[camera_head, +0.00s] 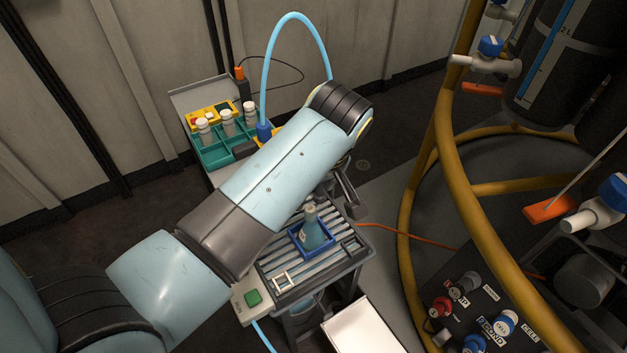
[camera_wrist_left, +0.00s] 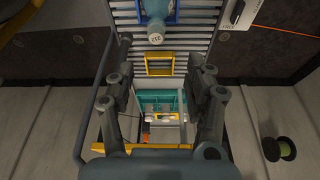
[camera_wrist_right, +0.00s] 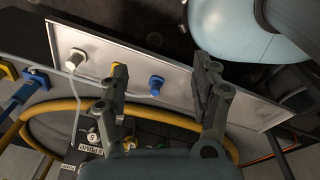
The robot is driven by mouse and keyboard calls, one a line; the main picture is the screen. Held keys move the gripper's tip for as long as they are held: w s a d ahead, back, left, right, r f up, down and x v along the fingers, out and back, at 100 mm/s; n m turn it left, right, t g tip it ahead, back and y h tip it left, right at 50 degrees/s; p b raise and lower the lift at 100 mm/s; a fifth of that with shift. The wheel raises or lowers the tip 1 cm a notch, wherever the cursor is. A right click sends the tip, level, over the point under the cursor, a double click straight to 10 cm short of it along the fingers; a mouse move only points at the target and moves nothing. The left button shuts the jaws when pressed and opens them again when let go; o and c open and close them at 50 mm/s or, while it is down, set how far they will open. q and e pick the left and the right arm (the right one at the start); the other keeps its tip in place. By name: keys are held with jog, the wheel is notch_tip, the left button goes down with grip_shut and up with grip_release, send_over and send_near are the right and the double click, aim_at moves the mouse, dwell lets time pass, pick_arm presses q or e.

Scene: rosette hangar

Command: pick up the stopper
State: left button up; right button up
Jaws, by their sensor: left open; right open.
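A teal, tapering piece with a paler top (camera_head: 311,226) stands upright inside a blue square frame (camera_head: 327,246) on the slatted stand. It looks like a stopper or a stoppered flask; I cannot tell which. In the left wrist view a pale blue piece with a marked round end (camera_wrist_left: 156,37) shows at the top edge, beyond my fingertips. My left gripper (camera_wrist_left: 160,62) is open and empty; in the head view my forearm hides most of it. My right gripper (camera_wrist_right: 160,72) is open and empty, with a pale tray or panel beyond it; it does not show in the head view.
A teal rack (camera_head: 216,156) with several white-capped vials stands behind. Yellow pipes (camera_head: 452,180) rise at the right. A white tray (camera_head: 363,326) lies low in front. Blue (camera_wrist_right: 156,85) and white (camera_wrist_right: 75,60) fittings show near my right gripper.

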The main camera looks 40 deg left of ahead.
aim_at(311, 209)
pick_arm(q)
jog(key=b+x, duration=0.2)
jog(key=x, duration=0.1)
jog(key=shift+d+f+b, duration=0.1)
jog(key=shift+f+b, duration=0.05)
jog(key=shift+b, duration=0.15)
jog(key=shift+w+a+f+b, duration=0.1)
jog(key=shift+a+f+b, duration=0.1)
jog(key=shift+f+b, duration=0.4)
jog(key=shift+b, duration=0.35)
jog(key=b+x, duration=0.2)
jog(key=b, duration=0.1)
jog(key=d+b+x, duration=0.1)
jog(key=b+x, duration=0.1)
jog(key=b, duration=0.1)
jog(key=shift+w+a+f, duration=0.1)
jog(key=shift+w+f, duration=0.05)
jog(key=shift+f, duration=0.3)
jog(key=shift+f+b, duration=0.15)
jog(key=shift+b, duration=0.15)
jog(key=shift+a, duration=0.1)
pick_arm(e)
notch_tip(311, 209, down, 12)
jog(key=s, duration=0.1)
jog(key=shift+s+a, duration=0.15)
pick_arm(q)
jog(key=c, duration=1)
